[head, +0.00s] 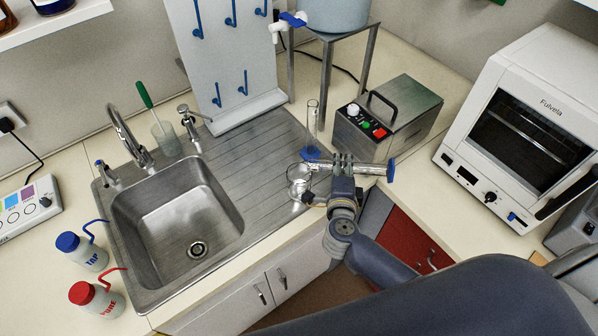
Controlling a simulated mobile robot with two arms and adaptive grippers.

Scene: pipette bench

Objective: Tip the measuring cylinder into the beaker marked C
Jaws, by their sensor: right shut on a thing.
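My right gripper (342,166) is shut on a clear measuring cylinder (373,169). The cylinder lies about level, its blue foot (390,170) to the right and its mouth to the left. The mouth end is at or just above a small glass beaker (298,174) near the drainboard's front right edge. I cannot tell whether they touch, whether liquid is running, or read any letter on the beaker. A second clear cylinder (312,118) stands upright on a blue foot (310,154) just behind. My left gripper is not in view.
A steel sink (180,215) with a ribbed drainboard (240,135) lies to the left. A grey metal box (390,115) with a handle stands close behind the gripper. A white oven (525,120) is at right. Two wash bottles (82,250) (97,298) stand at lower left.

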